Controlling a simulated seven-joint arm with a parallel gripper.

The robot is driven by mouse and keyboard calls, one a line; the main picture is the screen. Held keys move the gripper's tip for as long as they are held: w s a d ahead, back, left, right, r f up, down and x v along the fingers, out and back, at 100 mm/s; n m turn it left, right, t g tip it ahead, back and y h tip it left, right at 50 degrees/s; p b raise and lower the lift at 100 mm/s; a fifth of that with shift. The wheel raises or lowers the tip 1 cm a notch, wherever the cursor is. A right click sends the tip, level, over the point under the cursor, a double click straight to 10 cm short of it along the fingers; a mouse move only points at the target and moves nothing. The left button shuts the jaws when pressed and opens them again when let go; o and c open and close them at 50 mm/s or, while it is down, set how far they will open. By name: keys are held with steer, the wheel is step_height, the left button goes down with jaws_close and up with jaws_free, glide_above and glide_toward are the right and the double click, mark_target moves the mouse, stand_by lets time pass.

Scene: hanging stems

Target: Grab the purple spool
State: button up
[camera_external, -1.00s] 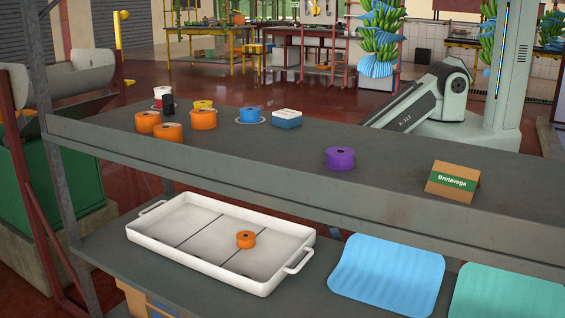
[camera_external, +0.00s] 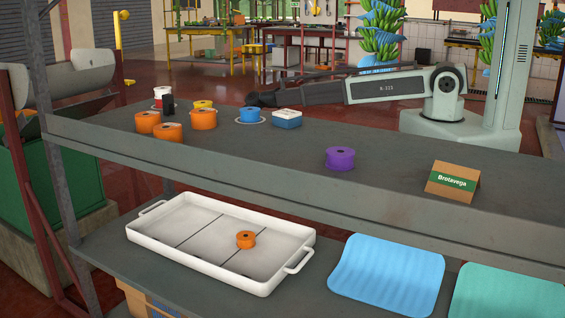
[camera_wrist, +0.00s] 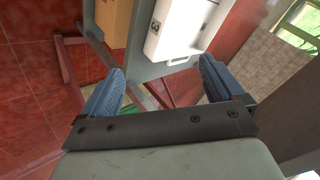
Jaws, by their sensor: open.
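The purple spool (camera_external: 339,158) stands on the upper grey shelf, right of the middle in the external view, with clear shelf around it. It is not visible in the wrist view.
A Brotavega card (camera_external: 452,182) stands right. Below is a white tray (camera_external: 196,262) holding an orange spool (camera_external: 246,240).

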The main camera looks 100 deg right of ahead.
steer(key=w+d+r+n+t, duration=0.1)
steer(key=w+r, duration=0.2)
steer(key=r, duration=0.4)
steer(key=w+d+r+t+h, duration=0.1)
steer(key=w+r, duration=0.3)
steer(key=r, duration=0.3)
steer(key=w+d+r+n+t, duration=0.1)
steer(key=w+r, duration=0.2)
steer(key=r, duration=0.4)
steer(key=w+a+r, duration=0.5)
steer(key=a+r, duration=0.6)
steer(key=a+g, duration=0.4)
steer(key=a, duration=1.6)
step_height(320, 180, up, 4)
steer(key=m+g+h, duration=0.4)
steer(key=m+g, duration=0.2)
steer(key=m, duration=0.1)
glide_above(340, 151)
steer(key=shift+f, duration=6.55)
steer(key=c, duration=1.1)
